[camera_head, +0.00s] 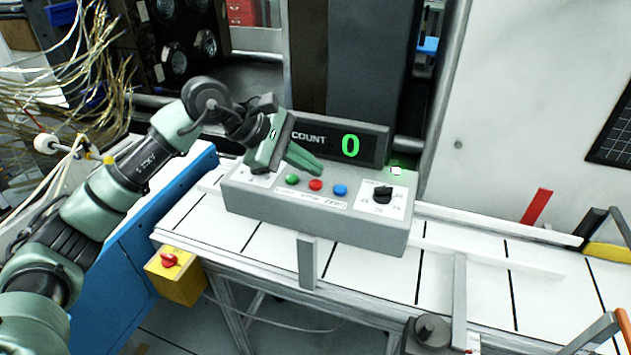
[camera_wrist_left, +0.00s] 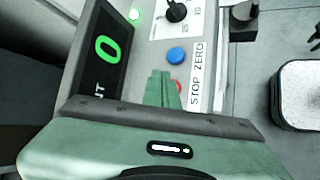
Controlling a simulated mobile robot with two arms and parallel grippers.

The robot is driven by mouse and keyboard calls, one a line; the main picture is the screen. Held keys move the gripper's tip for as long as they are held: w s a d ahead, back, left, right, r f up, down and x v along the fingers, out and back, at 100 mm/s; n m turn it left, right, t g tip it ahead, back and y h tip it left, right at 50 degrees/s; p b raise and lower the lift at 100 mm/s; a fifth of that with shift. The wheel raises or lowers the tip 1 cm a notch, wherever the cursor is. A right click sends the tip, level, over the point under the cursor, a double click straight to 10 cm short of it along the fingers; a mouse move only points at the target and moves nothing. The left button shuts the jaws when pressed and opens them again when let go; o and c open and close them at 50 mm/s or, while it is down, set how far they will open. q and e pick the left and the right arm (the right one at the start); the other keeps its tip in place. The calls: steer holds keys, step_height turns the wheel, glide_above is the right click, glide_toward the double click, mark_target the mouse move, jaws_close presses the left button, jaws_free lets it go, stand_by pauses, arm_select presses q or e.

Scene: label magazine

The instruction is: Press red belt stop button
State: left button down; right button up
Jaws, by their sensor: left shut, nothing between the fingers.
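The grey control box (camera_head: 310,225) stands on the white belt with a row of green (camera_head: 292,180), red (camera_head: 316,185) and blue (camera_head: 340,190) buttons. In the left wrist view the red button (camera_wrist_left: 178,86) is partly hidden by my fingers, beside the word STOP. My left gripper (camera_head: 319,169) is shut and empty, its fingertips just behind and above the red button. In the left wrist view its green fingers (camera_wrist_left: 160,76) end next to the red button; I cannot tell whether they touch it. My right gripper is not in view.
A display (camera_head: 340,142) reading COUNT 0 stands behind the buttons. A black knob (camera_head: 383,194) is on the box's right, also in the left wrist view (camera_wrist_left: 176,11). A yellow box (camera_head: 178,283) with a red knob hangs at the belt's front left. Guide rails line the belt.

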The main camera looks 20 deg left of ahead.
mark_target(311, 184)
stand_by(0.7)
arm_select(q)
steer(key=shift+f+b, duration=0.45)
steer(key=shift+b, duration=0.15)
steer(key=shift+f+b, duration=0.55)
steer(key=shift+b, duration=0.05)
stand_by(0.5)
stand_by(0.4)
steer(key=shift+r+p, duration=0.5)
steer(key=shift+r, duration=0.5)
steer(key=shift+r+p, duration=1.45)
steer(key=shift+r, duration=1.1)
